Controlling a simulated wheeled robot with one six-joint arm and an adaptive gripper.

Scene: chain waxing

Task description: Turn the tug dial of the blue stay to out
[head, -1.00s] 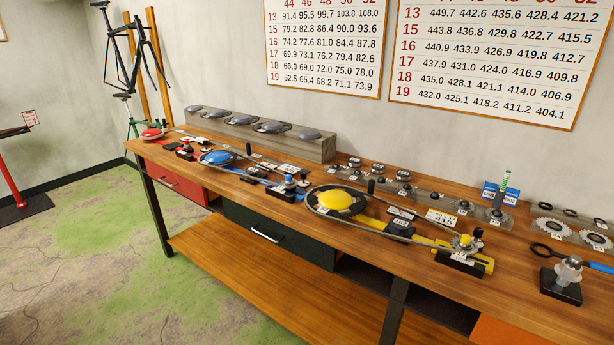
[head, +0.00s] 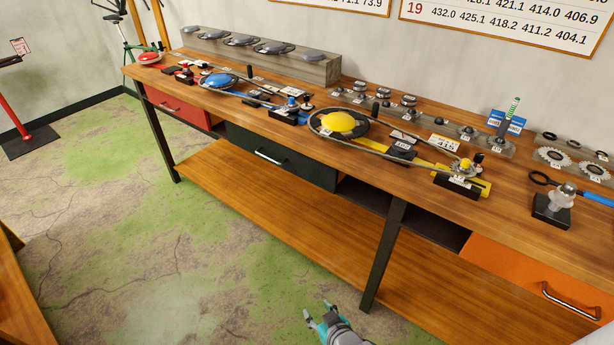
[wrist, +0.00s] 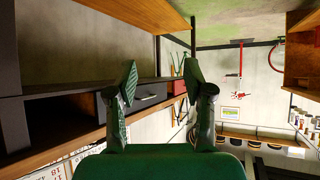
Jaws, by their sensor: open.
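The blue stay (head: 257,103) lies on the workbench, left of the yellow one, with a blue dome (head: 218,80) at its left end. At its right end are small blue and dark fittings (head: 291,105) on a black block. The tug dial and its marks are too small to make out. My gripper (head: 319,312) is at the bottom of the head view, over the floor in front of the bench and well away from the stay. In the wrist view its two fingers (wrist: 166,84) stand apart with nothing between them.
A yellow stay (head: 420,162) with a yellow dome (head: 338,124) lies to the right, and a red dome (head: 149,58) at the far left. Red, dark green and orange drawers (head: 520,275) sit under the benchtop. Open floor (head: 150,240) lies in front.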

